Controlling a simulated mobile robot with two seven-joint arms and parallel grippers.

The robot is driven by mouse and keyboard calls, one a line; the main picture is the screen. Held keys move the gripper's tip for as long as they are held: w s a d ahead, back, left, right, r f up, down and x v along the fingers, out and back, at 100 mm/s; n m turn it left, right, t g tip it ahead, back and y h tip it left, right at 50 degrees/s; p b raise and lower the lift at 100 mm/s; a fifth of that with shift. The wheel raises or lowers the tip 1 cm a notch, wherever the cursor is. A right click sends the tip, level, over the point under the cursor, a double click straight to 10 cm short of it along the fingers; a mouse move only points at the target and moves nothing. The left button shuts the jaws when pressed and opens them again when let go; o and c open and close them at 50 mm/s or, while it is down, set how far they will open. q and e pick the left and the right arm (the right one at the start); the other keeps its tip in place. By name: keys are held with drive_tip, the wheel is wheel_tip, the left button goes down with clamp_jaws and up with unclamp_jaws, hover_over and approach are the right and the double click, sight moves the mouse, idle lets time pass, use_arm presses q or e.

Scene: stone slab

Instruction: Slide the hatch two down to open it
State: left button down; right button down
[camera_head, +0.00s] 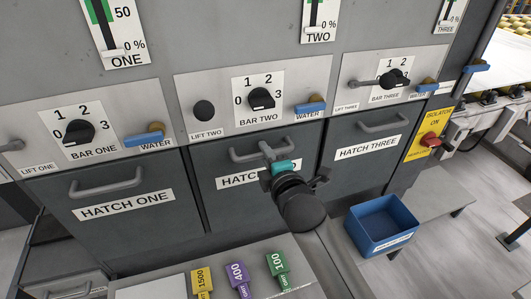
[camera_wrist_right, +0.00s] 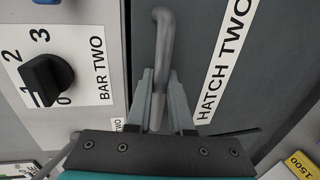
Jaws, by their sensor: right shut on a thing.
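Hatch two (camera_head: 212,200) is a dark grey panel in the middle of the machine front, labelled HATCH TWO, and it stands closed under the BAR TWO panel. Its grey bar handle (camera_head: 246,155) runs across the upper part of the hatch. My right gripper (camera_head: 268,152) is at the right part of this handle and hides part of the label. In the right wrist view the handle (camera_wrist_right: 163,50) passes between the fingers of the gripper (camera_wrist_right: 160,100), which are shut on it. The label also shows there (camera_wrist_right: 224,62). My left gripper is not in view.
Hatch one (camera_head: 75,190) and hatch three (camera_head: 345,165) stand closed on either side. Below are a blue bin (camera_head: 366,246) and yellow, purple and green grit tags (camera_head: 240,282) on a grey ledge. The BAR TWO knob (camera_head: 261,99) and blue WATER lever (camera_head: 310,108) sit above.

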sight(261, 193)
wheel_tip(261, 193, down, 18)
drive_tip(key=b, duration=1)
drive_tip(key=shift+b, duration=0.35)
drive_tip(key=c, duration=0.8)
unclamp_jaws()
drive_tip(key=shift+s, duration=0.1)
drive_tip(key=p+v, duration=0.2)
drive_tip(key=v, duration=1.3)
drive_tip(key=shift+d, duration=0.1)
